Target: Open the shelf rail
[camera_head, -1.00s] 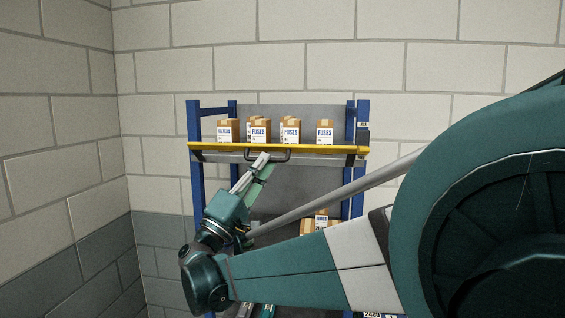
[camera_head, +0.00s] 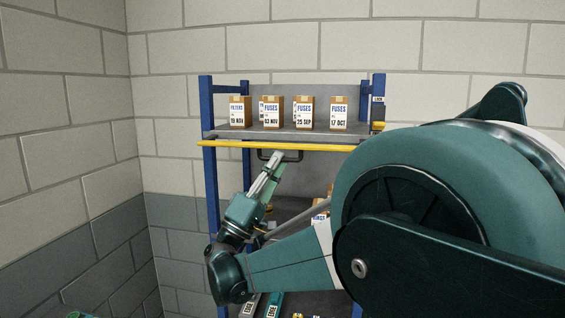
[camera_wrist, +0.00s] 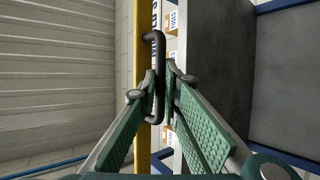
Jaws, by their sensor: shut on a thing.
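The shelf rail is a yellow bar (camera_head: 250,144) across the front of the upper shelf in the head view, standing a little below the shelf's grey deck. It also shows in the wrist view (camera_wrist: 140,55) as an upright yellow strip. A dark U-shaped handle (camera_head: 294,157) is fixed to the rail near its middle; it fills the centre of the wrist view (camera_wrist: 154,38). My gripper (camera_head: 277,156) is shut on the handle, with a finger on each side of the bar in the wrist view (camera_wrist: 162,85).
Several boxes (camera_head: 304,114) labelled FUSES or FILTERS stand on the grey upper deck (camera_head: 235,132). A blue post (camera_head: 208,170) rises at the left; a small box marked LOCK (camera_head: 377,99) sits on the right post. More cartons lie below, partly hidden by my arm. A block wall (camera_head: 70,130) is close left.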

